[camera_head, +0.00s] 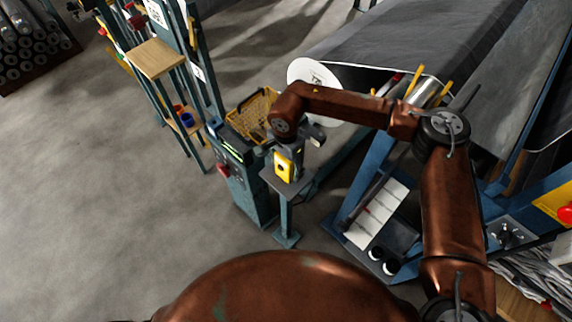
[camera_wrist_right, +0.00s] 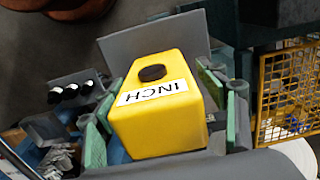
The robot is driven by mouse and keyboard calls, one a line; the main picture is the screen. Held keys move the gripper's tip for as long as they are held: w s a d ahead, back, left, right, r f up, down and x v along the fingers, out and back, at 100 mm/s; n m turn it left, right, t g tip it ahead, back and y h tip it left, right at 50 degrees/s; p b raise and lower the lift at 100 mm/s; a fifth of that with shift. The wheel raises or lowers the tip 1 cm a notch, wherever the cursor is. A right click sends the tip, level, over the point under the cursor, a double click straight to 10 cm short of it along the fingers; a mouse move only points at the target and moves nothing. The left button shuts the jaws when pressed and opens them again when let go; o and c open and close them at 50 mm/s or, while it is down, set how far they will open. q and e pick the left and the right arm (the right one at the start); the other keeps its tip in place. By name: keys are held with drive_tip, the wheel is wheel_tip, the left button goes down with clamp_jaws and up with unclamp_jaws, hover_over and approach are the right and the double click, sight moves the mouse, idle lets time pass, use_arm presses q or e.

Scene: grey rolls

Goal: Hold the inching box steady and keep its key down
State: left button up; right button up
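The yellow inching box (camera_head: 284,166) stands on a small grey stand plate (camera_head: 270,180) in the head view. In the right wrist view the box (camera_wrist_right: 160,120) shows large, with a white label reading INCH and a round black key (camera_wrist_right: 152,73) on one face. Nothing covers the key; I cannot tell how far in it sits. My right gripper (camera_head: 296,156) is at the box. Its green-padded fingers (camera_wrist_right: 165,115) stand on either side of the box, with narrow gaps showing, so it looks open around it. My left gripper is not in view.
A teal post (camera_head: 245,190) with a control panel and a yellow wire basket (camera_head: 252,113) stand close to the left of the box. A blue-framed machine with a large grey roll (camera_head: 400,45) is behind and right. The grey floor (camera_head: 100,200) at left is clear.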

drive_tip(key=c, duration=1.4)
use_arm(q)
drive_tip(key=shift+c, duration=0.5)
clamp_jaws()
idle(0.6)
